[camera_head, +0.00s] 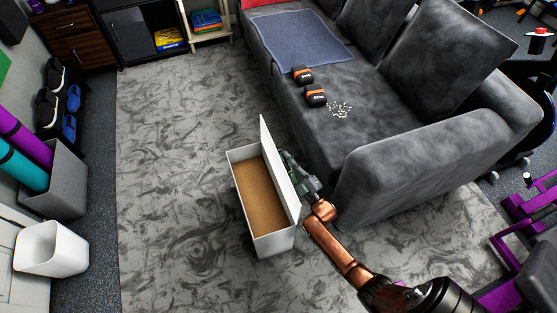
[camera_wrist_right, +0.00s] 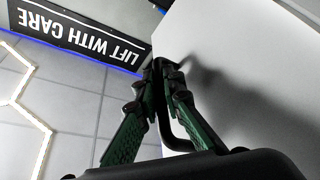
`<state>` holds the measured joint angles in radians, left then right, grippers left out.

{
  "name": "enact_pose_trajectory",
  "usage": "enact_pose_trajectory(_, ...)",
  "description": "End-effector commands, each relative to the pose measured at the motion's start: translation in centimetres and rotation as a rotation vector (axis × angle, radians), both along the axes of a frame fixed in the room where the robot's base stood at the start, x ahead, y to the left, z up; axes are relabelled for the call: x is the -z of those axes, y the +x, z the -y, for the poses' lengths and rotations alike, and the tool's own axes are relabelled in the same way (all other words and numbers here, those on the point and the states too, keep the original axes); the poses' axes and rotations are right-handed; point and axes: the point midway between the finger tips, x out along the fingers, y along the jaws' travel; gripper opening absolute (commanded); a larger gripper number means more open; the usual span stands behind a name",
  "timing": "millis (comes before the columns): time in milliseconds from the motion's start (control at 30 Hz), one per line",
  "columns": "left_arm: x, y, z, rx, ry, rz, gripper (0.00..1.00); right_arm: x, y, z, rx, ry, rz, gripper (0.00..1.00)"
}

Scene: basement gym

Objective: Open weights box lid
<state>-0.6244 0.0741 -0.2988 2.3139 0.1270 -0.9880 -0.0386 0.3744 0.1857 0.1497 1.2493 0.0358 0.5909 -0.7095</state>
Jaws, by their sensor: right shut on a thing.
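The weights box (camera_head: 275,244) is a long white box on the patterned rug, with a brown floor inside that looks empty. Its white lid (camera_head: 279,172) stands raised, close to upright, along the box's right long side. My right gripper (camera_head: 303,178) is on the outer side of the lid, partly hidden behind it. In the right wrist view, the fingers (camera_wrist_right: 165,75) are closed together at the lid's white face (camera_wrist_right: 240,80), with a thin dark bar, perhaps a handle, between them. My left gripper is in neither view.
A grey sofa (camera_head: 395,172) stands close on the right, with two black-and-orange items (camera_head: 316,96) on its seat. A white bin (camera_head: 50,250) stands at the left. The rug (camera_head: 170,180) left of the box is clear.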

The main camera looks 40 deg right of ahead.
Motion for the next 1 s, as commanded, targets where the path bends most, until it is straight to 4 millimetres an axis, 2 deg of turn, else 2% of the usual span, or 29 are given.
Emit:
enact_pose_trajectory(533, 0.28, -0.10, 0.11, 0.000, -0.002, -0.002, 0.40, 0.27, -0.25, 0.43, 0.002, -0.002, -0.003, 0.00)
enact_pose_trajectory(567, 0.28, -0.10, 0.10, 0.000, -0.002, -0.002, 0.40, 0.27, -0.25, 0.42, 0.002, -0.002, -0.003, 0.09)
enact_pose_trajectory(667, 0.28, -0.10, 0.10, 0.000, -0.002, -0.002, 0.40, 0.27, -0.24, 0.39, 0.002, -0.002, -0.003, 0.15)
enact_pose_trajectory(1000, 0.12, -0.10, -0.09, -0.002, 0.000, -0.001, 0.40, 0.34, -0.52, 0.32, 0.001, -0.002, -0.002, 0.16)
